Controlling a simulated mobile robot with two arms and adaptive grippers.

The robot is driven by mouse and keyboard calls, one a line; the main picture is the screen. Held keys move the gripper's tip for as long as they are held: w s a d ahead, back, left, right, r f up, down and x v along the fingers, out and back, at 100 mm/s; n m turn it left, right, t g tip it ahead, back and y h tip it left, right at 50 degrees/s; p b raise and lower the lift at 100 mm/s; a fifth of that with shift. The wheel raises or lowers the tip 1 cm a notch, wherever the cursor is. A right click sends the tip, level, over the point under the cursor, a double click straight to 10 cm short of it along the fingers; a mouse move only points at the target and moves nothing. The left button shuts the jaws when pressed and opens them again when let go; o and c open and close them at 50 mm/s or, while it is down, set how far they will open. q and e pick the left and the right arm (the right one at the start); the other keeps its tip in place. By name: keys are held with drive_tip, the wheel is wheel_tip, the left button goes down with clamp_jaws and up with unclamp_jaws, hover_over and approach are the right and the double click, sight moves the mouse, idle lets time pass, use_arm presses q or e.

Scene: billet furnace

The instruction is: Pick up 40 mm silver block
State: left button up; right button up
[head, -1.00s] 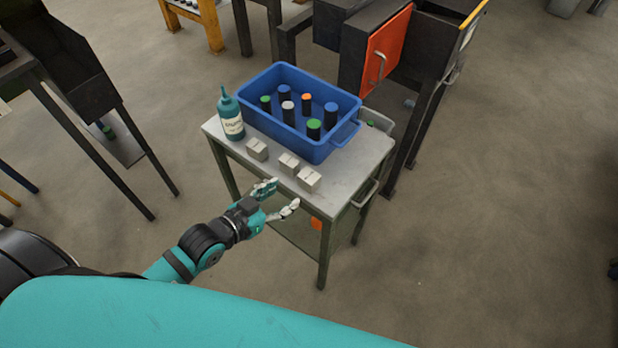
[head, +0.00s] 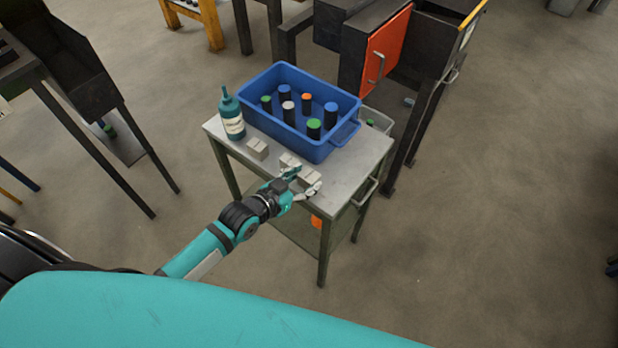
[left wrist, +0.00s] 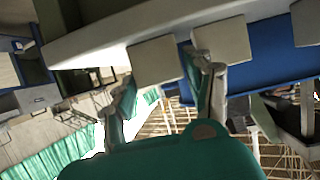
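Three silver-grey blocks stand along the near edge of the metal table: a left one (head: 257,148), a middle one (head: 288,160) and a right one (head: 311,176). I cannot tell which is 40 mm. My left gripper (head: 302,184) is open at the table's near edge, by the right block, and hides parts of the middle and right blocks. In the left wrist view, which looks upside down, the open fingers (left wrist: 166,98) point towards one block (left wrist: 154,61). A second block (left wrist: 222,41) is partly behind one fingertip. My right gripper is not in view.
The metal table (head: 354,168) also holds a blue bin (head: 324,153) with several dark, coloured-top cylinders, and a teal bottle (head: 231,115) at its left corner. A black cabinet with an orange door (head: 388,50) stands behind. Floor to the right is clear.

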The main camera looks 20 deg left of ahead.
use_arm(q)
drive_tip(key=c, duration=0.9)
drive_tip(key=shift+r, duration=0.15)
